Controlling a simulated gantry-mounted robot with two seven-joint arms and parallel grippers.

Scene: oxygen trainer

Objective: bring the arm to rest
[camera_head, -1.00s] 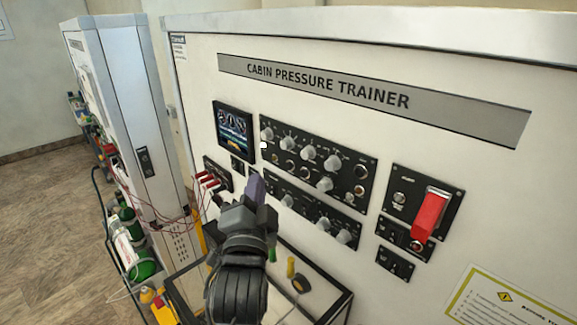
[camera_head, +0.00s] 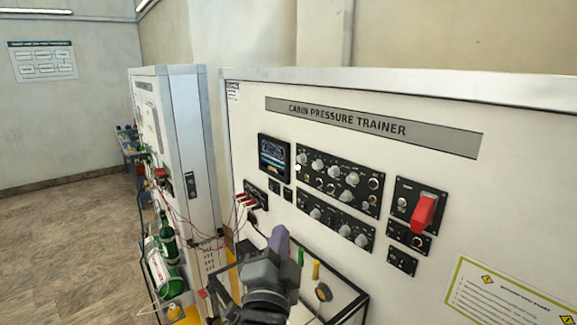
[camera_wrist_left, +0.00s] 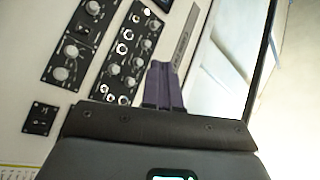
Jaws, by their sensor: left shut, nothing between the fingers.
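My left gripper (camera_head: 279,238) shows at the lower middle of the head view, in front of the cabin pressure trainer (camera_head: 237,150). Its purple fingers are shut together with nothing between them. They also show shut in the left wrist view (camera_wrist_left: 165,85), with the trainer's knob panels behind them. The fingers appear apart from the panel. My right gripper is in neither view.
The trainer carries a small screen (camera_head: 274,158), knob panels (camera_head: 340,178) and a red switch cover (camera_head: 424,212). Red plugs (camera_head: 245,200) with wires sit at its left. Open floor (camera_head: 60,250) lies at the left.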

